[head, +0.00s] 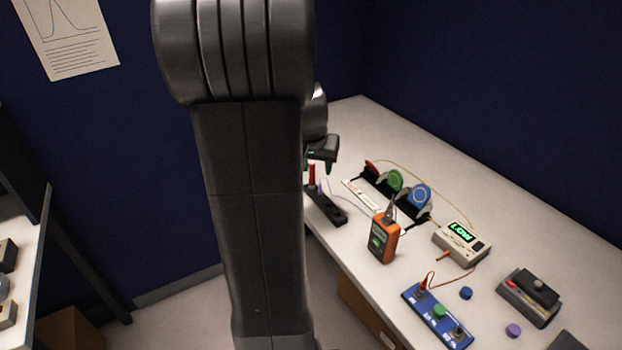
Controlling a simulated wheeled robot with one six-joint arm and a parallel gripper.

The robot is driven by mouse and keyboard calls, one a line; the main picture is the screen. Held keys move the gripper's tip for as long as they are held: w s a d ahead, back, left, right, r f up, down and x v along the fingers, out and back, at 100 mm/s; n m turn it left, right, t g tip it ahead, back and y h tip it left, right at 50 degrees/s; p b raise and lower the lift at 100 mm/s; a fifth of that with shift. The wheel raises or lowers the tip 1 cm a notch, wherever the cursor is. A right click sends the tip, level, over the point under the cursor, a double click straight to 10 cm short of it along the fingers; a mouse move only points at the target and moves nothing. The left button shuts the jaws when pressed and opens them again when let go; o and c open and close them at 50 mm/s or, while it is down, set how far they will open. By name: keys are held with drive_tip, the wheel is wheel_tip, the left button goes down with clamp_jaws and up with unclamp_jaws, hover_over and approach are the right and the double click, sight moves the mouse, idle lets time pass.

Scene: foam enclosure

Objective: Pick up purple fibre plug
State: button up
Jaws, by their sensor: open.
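A small purple plug (321,187) stands in a dark holder strip (328,210) at the left edge of the white bench, with a thin purple cable running right from it. A red upright piece (311,174) is just left of it in the same strip. My gripper (322,163) points down above the strip, close over the purple plug. It is open and small in this view. My own arm hides part of the gripper and the strip's left end, and I cannot tell whether the fingers touch the plug.
To the right are a rack of coloured reels (396,181), an orange handheld meter (384,238), a lit display box (461,242), a blue panel (437,316) and a grey device (529,297). Loose blue (466,293) and purple caps (513,330) lie nearby. The bench's back right is clear.

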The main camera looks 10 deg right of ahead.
hover_over(320, 189)
drive_tip(key=s, duration=0.2)
drive_tip(key=f, duration=0.8)
drive_tip(key=shift+s+a+p, duration=0.1)
drive_tip(key=shift+a+p, duration=0.25)
drive_tip(key=shift+a, duration=0.05)
drive_tip(key=shift+p+x, duration=0.6)
drive_tip(key=shift+x, duration=1.9)
clamp_jaws()
